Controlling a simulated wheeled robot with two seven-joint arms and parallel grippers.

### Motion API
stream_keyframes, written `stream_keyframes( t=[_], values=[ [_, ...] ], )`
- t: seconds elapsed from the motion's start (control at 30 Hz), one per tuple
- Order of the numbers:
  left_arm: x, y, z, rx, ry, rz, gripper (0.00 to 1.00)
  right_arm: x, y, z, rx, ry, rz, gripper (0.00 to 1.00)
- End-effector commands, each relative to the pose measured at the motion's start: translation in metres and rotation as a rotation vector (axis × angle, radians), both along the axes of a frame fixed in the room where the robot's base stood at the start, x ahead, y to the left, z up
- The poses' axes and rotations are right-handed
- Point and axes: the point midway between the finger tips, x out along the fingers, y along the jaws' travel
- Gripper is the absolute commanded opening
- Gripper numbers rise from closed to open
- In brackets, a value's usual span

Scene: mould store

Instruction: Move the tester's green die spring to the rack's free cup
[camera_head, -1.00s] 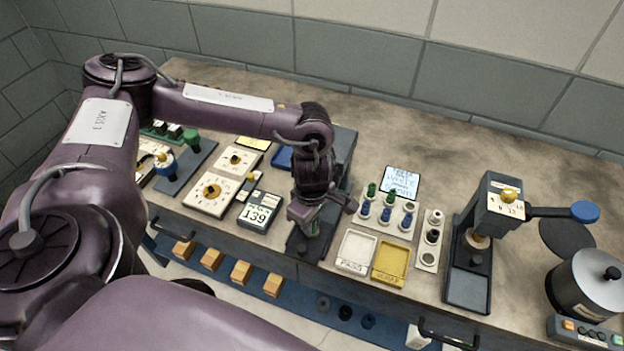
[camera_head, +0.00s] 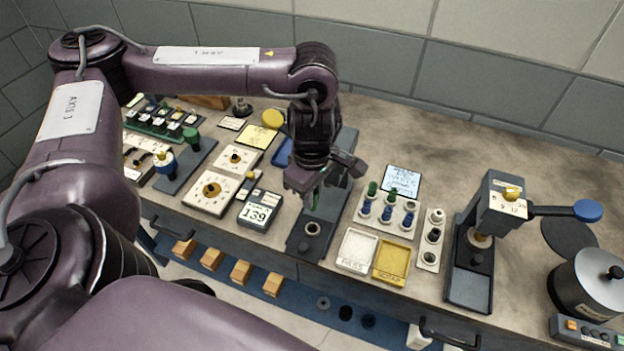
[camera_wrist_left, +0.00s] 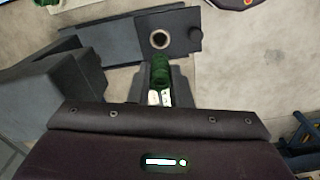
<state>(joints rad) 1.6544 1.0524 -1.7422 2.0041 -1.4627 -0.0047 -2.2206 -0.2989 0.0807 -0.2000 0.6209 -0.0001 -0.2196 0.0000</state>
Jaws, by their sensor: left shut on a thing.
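My left gripper (camera_head: 317,190) is shut on the green die spring (camera_head: 315,200), which is mostly covered by the jaws. In the left wrist view the spring (camera_wrist_left: 160,70) is upright between the fingertips, seen from above. The gripper holds it above the dark tester (camera_head: 299,243), whose round seat (camera_head: 312,228) is bare and empty just below it. The rack (camera_head: 360,218) stands to the right, with green and blue springs in pale cups. Which of its cups is free is too small to tell. My right gripper is not in view.
A white PASS tray (camera_head: 356,250) and a yellow tray (camera_head: 390,262) lie in front of the rack. A narrow pale holder (camera_head: 429,258) and a lever press (camera_head: 468,290) stand further right. A 139 readout (camera_head: 258,212) is left of the tester.

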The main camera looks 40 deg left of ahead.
Motion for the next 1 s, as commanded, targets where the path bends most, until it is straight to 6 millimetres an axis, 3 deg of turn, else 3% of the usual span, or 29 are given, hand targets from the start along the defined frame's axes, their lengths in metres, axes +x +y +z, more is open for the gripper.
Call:
stream_keyframes(
  t=[0.03,0.1,0.4,1.0],
  values=[
    [0.002,0.000,0.019,0.002,-0.007,-0.002,0.00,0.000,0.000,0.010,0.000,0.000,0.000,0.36],
    [0.002,0.000,0.034,0.002,-0.007,-0.002,0.00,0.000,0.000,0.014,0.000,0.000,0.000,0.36],
    [0.000,0.000,0.084,0.001,-0.002,-0.001,0.00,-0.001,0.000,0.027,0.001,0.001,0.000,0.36],
    [-0.001,0.000,0.118,0.000,0.003,0.000,0.00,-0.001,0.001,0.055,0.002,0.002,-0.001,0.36]
  ],
)
